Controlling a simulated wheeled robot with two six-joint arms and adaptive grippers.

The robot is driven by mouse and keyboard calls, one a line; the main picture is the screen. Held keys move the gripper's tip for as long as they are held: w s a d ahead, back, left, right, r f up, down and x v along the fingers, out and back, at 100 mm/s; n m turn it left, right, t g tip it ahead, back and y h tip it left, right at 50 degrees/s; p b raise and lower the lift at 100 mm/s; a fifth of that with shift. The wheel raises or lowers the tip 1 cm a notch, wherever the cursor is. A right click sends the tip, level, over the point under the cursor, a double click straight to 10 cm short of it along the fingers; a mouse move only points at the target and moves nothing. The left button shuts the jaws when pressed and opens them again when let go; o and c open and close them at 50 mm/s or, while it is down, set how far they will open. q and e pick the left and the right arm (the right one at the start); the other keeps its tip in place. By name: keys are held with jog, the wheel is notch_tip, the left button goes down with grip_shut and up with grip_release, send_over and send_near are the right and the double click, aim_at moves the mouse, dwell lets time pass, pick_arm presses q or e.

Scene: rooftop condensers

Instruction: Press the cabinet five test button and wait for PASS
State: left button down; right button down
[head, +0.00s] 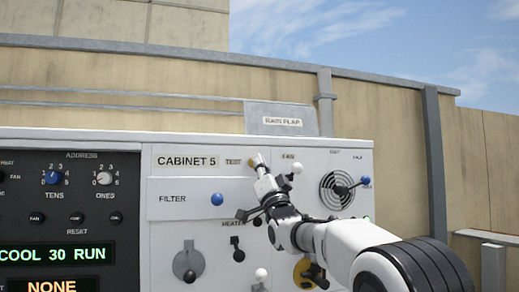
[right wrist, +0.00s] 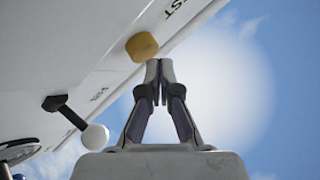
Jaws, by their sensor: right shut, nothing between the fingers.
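The white cabinet five panel (head: 172,225) carries the label CABINET 5 and the word TEST. The yellow test button (head: 252,162) sits just right of TEST, partly hidden by my right gripper (head: 261,168). In the right wrist view the button (right wrist: 142,46) stands out from the panel face. There the shut, empty fingertips of my right gripper (right wrist: 159,70) are very close beside the button; I cannot tell whether they touch it. No PASS reading shows. A display (head: 55,254) on the black panel reads COOL 30 RUN, and one below (head: 52,286) reads NONE. My left gripper is out of view.
A FAN lever with a white knob (head: 297,168) is close right of the gripper; it also shows in the wrist view (right wrist: 95,137). A blue FILTER knob (head: 217,199), a HEATER lever (head: 237,250) and a round vent (head: 337,190) are nearby. A rain flap (head: 281,119) stands above.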

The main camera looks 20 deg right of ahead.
jog(key=shift+w, duration=0.1)
jog(key=shift+w+f+p, duration=0.15)
jog(key=shift+w+p, duration=0.45)
jog(key=shift+p, duration=0.15)
dwell(0.7)
jog(key=shift+f, duration=0.1)
jog(key=shift+s+r+b, duration=0.2)
jog(key=shift+s+b, duration=0.3)
jog(key=shift+b, duration=0.15)
jog(key=shift+s+r+b, duration=0.2)
jog(key=shift+s+b, duration=0.3)
jog(key=shift+b, duration=0.1)
jog(key=s+b, duration=0.5)
